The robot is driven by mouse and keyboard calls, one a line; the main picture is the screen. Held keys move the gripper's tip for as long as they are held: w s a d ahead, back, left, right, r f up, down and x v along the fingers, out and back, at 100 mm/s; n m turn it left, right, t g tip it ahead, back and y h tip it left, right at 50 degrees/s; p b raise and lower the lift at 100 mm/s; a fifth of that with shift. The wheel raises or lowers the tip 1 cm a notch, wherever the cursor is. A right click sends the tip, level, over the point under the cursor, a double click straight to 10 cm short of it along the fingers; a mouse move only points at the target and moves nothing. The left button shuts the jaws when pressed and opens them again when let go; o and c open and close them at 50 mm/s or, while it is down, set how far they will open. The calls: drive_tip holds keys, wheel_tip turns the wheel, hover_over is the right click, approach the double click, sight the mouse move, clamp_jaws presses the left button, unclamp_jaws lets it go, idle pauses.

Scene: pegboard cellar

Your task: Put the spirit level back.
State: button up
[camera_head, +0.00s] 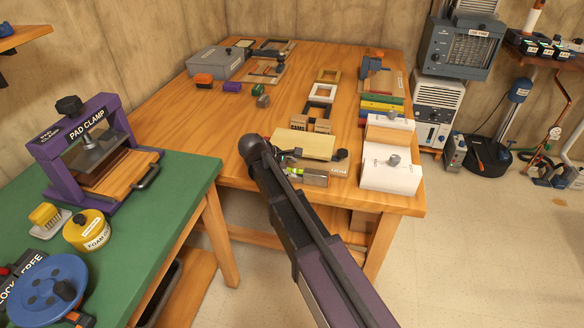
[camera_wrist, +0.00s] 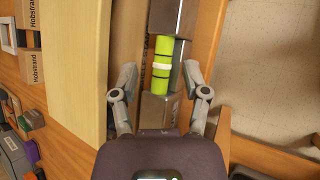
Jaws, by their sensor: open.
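My gripper (camera_wrist: 160,78) is open, one finger on each side of the level, with visible gaps. In the head view my arm hides part of the gripper and of the level's left end.
A pale wooden block (camera_head: 305,145) lies just behind the level. A white box (camera_head: 391,172) stands to its right. Small frames (camera_head: 322,92) and a grey case (camera_head: 215,62) sit farther back. A green table (camera_head: 150,235) with a purple pad clamp (camera_head: 52,172) is at left.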

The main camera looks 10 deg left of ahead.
drive_tip(key=p+v, duration=0.8)
drive_tip(key=v, duration=0.3)
drive_tip(key=shift+s+a+r, duration=0.2)
drive_tip(key=shift+d, duration=0.1)
idle(0.8)
drive_tip(key=s+d+f+m+g+y, duration=0.15)
drive_tip(key=d+m, duration=0.25)
drive_tip(key=d, duration=0.7)
drive_tip(key=s+d+f+m+g+y, duration=0.1)
drive_tip(key=s+d+f+m+g, duration=0.3)
drive_tip(key=d, duration=0.7)
drive_tip(key=s+d+m+y, duration=0.2)
drive_tip(key=s+d+m, duration=0.1)
drive_tip(key=d+m, duration=0.2)
drive_tip(key=s+d+m+y, duration=0.2)
drive_tip(key=s+d+m, duration=0.2)
drive_tip(key=d, duration=0.5)
drive_tip(key=shift+s+r+m, duration=0.2)
drive_tip(key=shift+s+m, duration=0.15)
drive_tip(key=shift+m, duration=0.05)
